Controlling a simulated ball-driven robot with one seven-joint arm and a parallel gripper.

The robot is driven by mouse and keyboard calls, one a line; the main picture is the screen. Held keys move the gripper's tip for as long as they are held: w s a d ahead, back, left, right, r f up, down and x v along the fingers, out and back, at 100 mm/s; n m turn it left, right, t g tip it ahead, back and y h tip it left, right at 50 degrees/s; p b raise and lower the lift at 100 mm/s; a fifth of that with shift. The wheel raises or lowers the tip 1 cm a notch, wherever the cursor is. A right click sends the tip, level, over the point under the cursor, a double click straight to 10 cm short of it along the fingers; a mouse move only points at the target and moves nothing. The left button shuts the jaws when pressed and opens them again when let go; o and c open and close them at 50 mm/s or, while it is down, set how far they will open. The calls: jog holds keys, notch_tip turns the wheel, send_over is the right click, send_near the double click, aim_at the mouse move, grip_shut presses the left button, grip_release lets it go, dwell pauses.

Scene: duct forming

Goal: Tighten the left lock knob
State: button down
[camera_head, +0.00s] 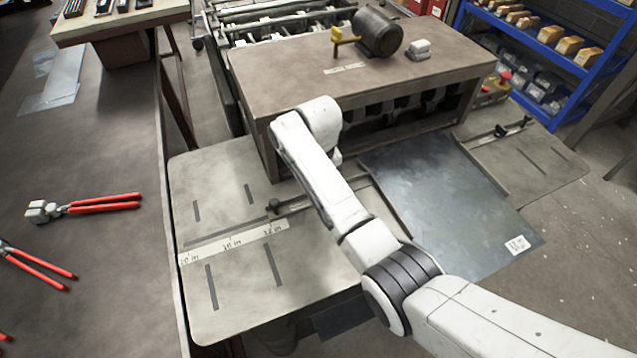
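The left table (235,300) of the machine is a grey-beige plate with dark slots and a pale inch scale (232,246). A dark gauge bar (300,203) lies across it. A small dark knob with a reddish spot, likely the left lock knob (274,205), stands at the bar's left end near the scale. Whether it is tight cannot be told. My arm reaches in from the lower right and bends over the bar's right part. My gripper is hidden behind the arm's own links, so its fingers and hold do not show.
The machine housing (250,85) stands behind, with a motor (379,32) on top. A dark metal sheet (440,195) lies right of my arm. The right table (545,165) carries a similar black knob (500,131). A workbench with red-handled tools (105,203) borders the left.

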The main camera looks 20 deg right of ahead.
dwell(0.4)
jog(key=c, duration=1.2)
grip_release()
jog(key=shift+r, duration=0.1)
notch_tip(320, 180, up, 11)
jog(key=shift+f, duration=0.2)
